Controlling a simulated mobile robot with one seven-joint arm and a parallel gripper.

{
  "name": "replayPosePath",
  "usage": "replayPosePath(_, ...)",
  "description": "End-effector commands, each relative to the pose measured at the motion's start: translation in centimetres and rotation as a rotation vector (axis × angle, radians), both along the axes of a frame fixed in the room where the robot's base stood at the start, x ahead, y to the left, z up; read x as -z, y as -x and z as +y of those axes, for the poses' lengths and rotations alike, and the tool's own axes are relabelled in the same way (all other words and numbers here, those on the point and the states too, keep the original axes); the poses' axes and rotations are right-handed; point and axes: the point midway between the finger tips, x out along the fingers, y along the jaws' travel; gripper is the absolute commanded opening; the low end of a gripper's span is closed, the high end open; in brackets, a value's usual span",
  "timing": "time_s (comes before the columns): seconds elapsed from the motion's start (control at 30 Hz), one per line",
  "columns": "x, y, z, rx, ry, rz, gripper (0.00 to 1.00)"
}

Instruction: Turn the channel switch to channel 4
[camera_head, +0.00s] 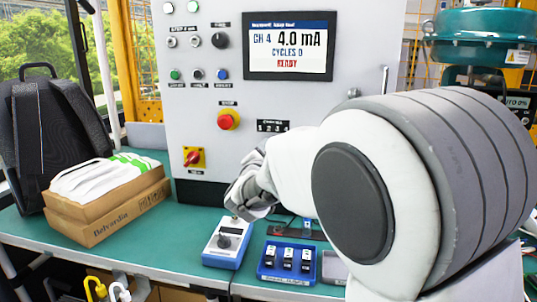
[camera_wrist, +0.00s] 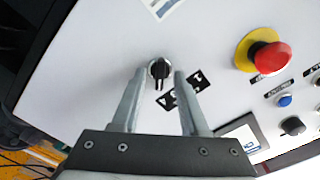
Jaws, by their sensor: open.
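My gripper is open; whether the fingertips reach the knob's depth is hard to tell. A black number label (camera_wrist: 185,92) beside the knob is partly hidden by the right finger. In the head view the label (camera_head: 272,126) shows above my arm, and the knob is hidden. The display (camera_head: 289,46) reads CH 4, 4.0 mA, CYCLES 0, READY.
A red emergency button (camera_head: 228,119) and a red-yellow rotary switch (camera_head: 193,157) are on the panel left of my arm. A blue handheld meter (camera_head: 227,243) and a blue switch tray (camera_head: 286,263) stand on the green bench below. Cardboard boxes (camera_head: 107,212) lie at the left.

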Motion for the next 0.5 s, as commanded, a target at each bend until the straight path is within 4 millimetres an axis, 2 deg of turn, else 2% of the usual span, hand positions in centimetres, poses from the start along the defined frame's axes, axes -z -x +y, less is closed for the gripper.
replayPosePath(0.13, -0.1, 0.9, 0.3, -0.001, 0.000, 0.001, 0.44)
replayPosePath(0.23, -0.2, 2.5, 0.6, -0.004, 0.000, 0.001, 0.44)
replayPosePath(0.5, -0.3, 8.9, 1.8, -0.005, 0.001, 0.001, 0.44)
